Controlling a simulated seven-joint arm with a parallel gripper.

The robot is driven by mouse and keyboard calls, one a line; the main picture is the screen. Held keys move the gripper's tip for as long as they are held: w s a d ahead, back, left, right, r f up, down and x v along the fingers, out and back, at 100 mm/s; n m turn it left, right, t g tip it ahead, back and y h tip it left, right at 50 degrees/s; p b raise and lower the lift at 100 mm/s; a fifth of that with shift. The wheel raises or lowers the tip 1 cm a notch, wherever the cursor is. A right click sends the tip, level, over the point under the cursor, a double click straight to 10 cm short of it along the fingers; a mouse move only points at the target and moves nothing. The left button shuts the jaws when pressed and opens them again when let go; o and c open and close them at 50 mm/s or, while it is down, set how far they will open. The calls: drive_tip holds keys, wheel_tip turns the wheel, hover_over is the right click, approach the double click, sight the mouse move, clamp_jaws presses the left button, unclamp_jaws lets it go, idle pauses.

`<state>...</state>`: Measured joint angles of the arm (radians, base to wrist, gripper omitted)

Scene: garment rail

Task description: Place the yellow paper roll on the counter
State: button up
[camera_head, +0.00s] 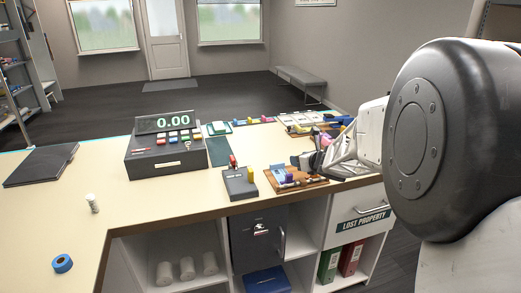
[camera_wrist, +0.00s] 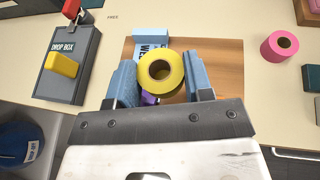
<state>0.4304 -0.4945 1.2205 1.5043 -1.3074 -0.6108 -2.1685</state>
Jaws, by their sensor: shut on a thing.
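The yellow paper roll (camera_wrist: 162,87) shows in the wrist view with its round end and dark hole toward the camera. My gripper (camera_wrist: 161,80) is shut on it, with one blue-grey finger on each side. The roll is over a brown board (camera_wrist: 228,68) on the pale counter (camera_wrist: 226,22); I cannot tell how high. In the camera_head view my gripper (camera_head: 318,160) is above the right part of the counter (camera_head: 120,205), and I cannot make out the roll clearly there.
A grey drop box (camera_wrist: 70,65) with a yellow handle stands left of the board. A pink roll (camera_wrist: 279,45) lies to its right. A cash register (camera_head: 165,155), a dark folder (camera_head: 42,165), a white cylinder (camera_head: 92,203) and a blue roll (camera_head: 62,263) are further left. Counter between them is bare.

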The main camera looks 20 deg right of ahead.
drive_tip(key=s+d+f, duration=0.2)
drive_tip(key=s+d, duration=0.7)
drive_tip(key=s, duration=0.5)
drive_tip(key=shift+d+f, duration=0.25)
drive_tip(key=shift+f, duration=0.15)
drive_tip(key=shift+w, duration=0.15)
drive_tip(key=shift+w+d+f, duration=0.25)
drive_tip(key=shift+w+d, duration=1)
drive_tip(key=shift+w, duration=1.1)
drive_tip(key=shift+w+d+f, duration=0.25)
drive_tip(key=shift+w+d, duration=0.95)
drive_tip(key=shift+w, duration=1.1)
drive_tip(key=shift+w+d+f, duration=0.25)
drive_tip(key=shift+w+d, duration=1)
drive_tip(key=shift+w, duration=1.1)
drive_tip(key=shift+f, duration=0.1)
drive_tip(key=shift+f, duration=1.65)
drive_tip(key=shift+f, duration=0.15)
drive_tip(key=o, duration=0.9)
